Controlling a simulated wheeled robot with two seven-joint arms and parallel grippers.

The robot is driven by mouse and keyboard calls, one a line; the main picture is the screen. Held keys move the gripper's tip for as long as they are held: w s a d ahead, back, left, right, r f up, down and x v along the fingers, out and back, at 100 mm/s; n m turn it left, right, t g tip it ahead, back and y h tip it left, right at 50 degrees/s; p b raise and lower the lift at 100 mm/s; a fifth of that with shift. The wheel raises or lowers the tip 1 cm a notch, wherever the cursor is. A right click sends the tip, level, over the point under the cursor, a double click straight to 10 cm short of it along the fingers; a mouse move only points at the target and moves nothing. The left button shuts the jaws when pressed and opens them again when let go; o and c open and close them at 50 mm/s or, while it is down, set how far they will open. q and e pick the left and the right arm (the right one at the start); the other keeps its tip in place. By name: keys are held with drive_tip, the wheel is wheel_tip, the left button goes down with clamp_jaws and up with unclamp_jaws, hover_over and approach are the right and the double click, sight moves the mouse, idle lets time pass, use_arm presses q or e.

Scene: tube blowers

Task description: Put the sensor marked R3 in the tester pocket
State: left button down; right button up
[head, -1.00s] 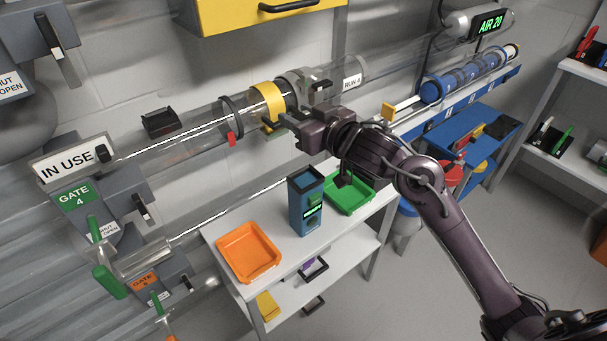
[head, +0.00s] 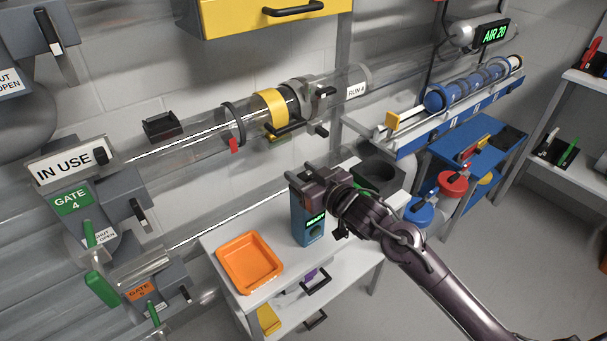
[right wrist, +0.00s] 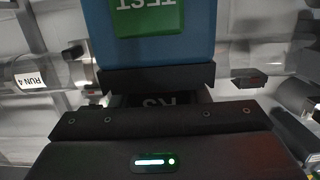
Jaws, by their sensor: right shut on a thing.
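The blue tester (head: 308,226), with a lit green display, stands upright on the white bench. My right gripper (head: 308,177) is at its top in the head view. In the right wrist view the tester's blue face (right wrist: 160,50) with a green TEST label is just beyond the jaws. My right gripper (right wrist: 158,90) is shut on a dark sensor (right wrist: 168,99), whose partly hidden, upside-down marking looks like R3. The jaws hide the tester's pocket, so I cannot tell whether the sensor is inside it. My left gripper is not in view.
An orange tray (head: 250,263) sits on the bench left of the tester. A dark grey bin (head: 382,174) stands behind my right arm, which mostly hides the green tray. A clear tube with a yellow collar (head: 271,108) runs along the wall above.

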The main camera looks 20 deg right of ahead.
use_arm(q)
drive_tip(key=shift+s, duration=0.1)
use_arm(e)
drive_tip(key=o, duration=1)
drive_tip(key=shift+f, duration=0.1)
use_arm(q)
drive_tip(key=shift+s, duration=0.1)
use_arm(e)
drive_tip(key=shift+r, duration=0.25)
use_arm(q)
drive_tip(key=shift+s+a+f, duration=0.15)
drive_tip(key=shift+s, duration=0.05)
use_arm(e)
drive_tip(key=shift+v, duration=6)
